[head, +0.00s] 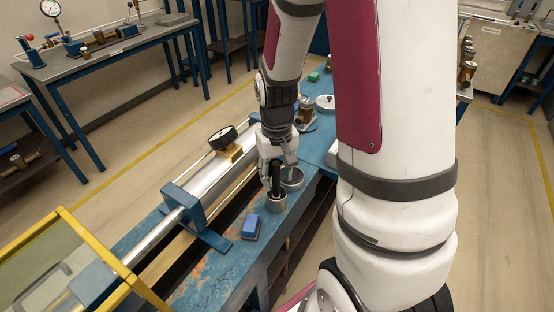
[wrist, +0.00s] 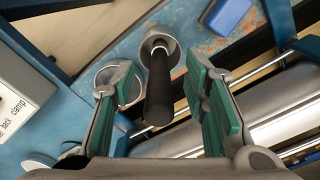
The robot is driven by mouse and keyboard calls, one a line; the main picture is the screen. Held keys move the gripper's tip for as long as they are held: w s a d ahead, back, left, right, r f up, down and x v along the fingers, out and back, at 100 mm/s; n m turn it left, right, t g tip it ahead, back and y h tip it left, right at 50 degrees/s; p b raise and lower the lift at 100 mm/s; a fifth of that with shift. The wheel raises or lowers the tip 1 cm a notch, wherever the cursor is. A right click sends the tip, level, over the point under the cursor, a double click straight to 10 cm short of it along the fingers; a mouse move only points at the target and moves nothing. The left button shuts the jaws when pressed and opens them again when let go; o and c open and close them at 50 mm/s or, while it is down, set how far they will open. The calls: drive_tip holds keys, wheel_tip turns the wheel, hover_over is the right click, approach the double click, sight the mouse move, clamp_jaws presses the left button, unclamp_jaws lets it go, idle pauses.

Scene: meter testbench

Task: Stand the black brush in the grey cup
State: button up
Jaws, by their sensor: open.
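The black brush (head: 276,176) stands nearly upright in the grey cup (head: 276,202) on the blue bench. In the wrist view, the brush's dark handle (wrist: 160,90) points toward the camera and its far end is inside the cup's rim (wrist: 152,34). My gripper (head: 277,162) is just above the cup, around the upper part of the brush. In the wrist view, its green-padded fingers (wrist: 164,72) are apart on either side of the handle, with visible gaps. The bottom of the brush is hidden in the cup.
A second round grey container (head: 292,178) stands close beside the cup. A blue block (head: 251,227) lies nearer on the bench (head: 215,270). A long metal cylinder (head: 215,170) with a dark gauge runs along the left. A white labelled box (wrist: 22,100) is at the wrist view's left.

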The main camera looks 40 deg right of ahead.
wheel_tip(320, 180, up, 11)
drive_tip(key=shift+f, duration=0.1)
drive_tip(key=shift+r, duration=0.2)
drive_tip(key=shift+a+r, duration=0.1)
idle(0.9)
drive_tip(key=s+a+r+n+t, duration=0.3)
drive_tip(key=s+a+r+t, duration=0.2)
drive_tip(key=s+a+r, duration=0.5)
wheel_tip(320, 180, up, 3)
drive_tip(key=shift+s+a+r+t, duration=0.15)
drive_tip(key=shift+s+a+t, duration=0.15)
drive_tip(key=shift+s, duration=0.6)
drive_tip(key=shift+c, duration=0.6)
drive_tip(key=shift+c, duration=0.3)
